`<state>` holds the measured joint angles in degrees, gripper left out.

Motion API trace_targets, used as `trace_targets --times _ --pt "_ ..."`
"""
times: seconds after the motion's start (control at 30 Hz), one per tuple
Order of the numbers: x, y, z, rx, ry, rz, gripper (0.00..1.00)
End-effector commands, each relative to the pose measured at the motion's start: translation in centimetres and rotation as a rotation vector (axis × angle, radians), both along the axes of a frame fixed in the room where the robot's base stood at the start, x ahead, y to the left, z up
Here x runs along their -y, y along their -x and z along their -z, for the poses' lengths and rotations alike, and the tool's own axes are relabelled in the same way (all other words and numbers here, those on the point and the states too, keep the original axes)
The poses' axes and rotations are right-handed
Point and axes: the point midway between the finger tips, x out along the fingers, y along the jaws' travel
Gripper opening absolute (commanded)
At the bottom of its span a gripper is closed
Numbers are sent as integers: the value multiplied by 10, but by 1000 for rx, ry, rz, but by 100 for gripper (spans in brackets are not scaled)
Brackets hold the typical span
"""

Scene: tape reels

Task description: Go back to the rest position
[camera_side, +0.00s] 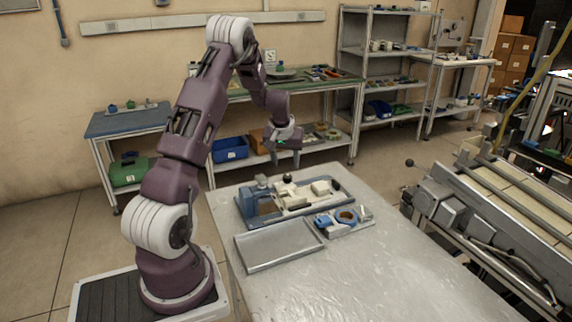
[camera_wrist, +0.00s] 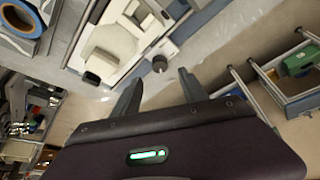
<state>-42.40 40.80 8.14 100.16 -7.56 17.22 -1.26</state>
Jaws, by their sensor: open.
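My gripper (camera_side: 286,160) hangs in the air above the far edge of the work table (camera_side: 390,275), behind the fixture board. In the wrist view my gripper (camera_wrist: 159,84) shows two dark fingers spread apart with nothing between them. The fixture board (camera_side: 335,186) carries pale blocks and a blue upright part (camera_side: 262,197); it also shows in the wrist view (camera_wrist: 130,35). A blue and orange tape reel (camera_side: 346,216) sits on a small holder in front of the board; it shows at the wrist view's top left (camera_wrist: 20,18).
An empty grey tray (camera_side: 278,246) lies at the table's front left. A bench (camera_side: 300,87) with bins and a shelf unit (camera_side: 385,85) stand behind. A conveyor (camera_side: 500,215) stands at the right. The table's front right is clear.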

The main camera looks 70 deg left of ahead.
Motion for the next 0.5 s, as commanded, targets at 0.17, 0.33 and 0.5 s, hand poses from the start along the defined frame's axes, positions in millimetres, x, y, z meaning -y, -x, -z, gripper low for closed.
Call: trace_targets --times 0.17,0.33,0.5 --pt "19 -8 -21 13 -1 38 51" --pt "136 -16 -114 58 10 248 51" --pt "277 43 -187 86 13 532 51"
